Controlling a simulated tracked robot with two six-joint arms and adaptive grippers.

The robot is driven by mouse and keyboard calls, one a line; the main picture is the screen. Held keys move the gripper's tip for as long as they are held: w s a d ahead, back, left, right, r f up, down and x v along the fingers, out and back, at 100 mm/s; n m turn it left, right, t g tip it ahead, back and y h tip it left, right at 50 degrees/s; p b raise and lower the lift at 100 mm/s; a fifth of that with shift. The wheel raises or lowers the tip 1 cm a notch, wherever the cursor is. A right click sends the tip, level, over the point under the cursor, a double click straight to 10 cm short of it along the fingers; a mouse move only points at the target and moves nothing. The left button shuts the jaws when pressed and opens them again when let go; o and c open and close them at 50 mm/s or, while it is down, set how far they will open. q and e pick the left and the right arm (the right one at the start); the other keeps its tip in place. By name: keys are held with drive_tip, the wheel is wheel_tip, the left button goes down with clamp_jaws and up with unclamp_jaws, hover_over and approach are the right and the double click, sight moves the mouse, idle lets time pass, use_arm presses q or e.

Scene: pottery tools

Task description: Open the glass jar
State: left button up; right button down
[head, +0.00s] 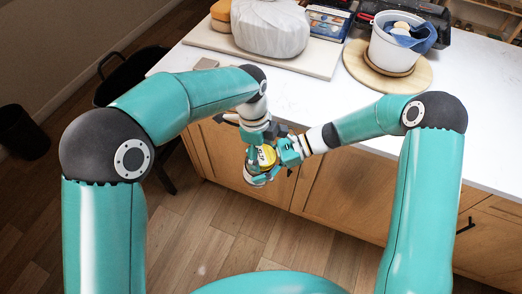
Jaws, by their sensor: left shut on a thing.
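The glass jar (267,156) shows as a small piece with a yellow, dark-lettered band, held in the air in front of the counter's edge. My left gripper (258,172) points down and is shut on the jar. Its teal fingers hide much of the jar. My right gripper (284,152) comes in from the right and is close against the jar's side. Whether its fingers touch the jar or its lid, and how far they are open, I cannot tell. The lid is not clearly visible.
The white counter (330,105) lies behind the grippers, above wooden cabinets (330,195). On it stand a wrapped clay block (270,28) on a board (205,36), and a white bucket (390,50) on a round wooden board (358,72). Dark bins stand on the floor at left.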

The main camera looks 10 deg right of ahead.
use_arm(q)
drive_tip(key=shift+c, duration=0.6)
drive_tip(key=n+t, duration=0.1)
drive_tip(key=n, duration=0.2)
drive_tip(key=shift+n, duration=0.3)
drive_tip(key=n, duration=0.3)
drive_tip(key=shift+s+t, duration=0.1)
drive_tip(key=shift+t, duration=0.3)
drive_tip(key=o, duration=1.3)
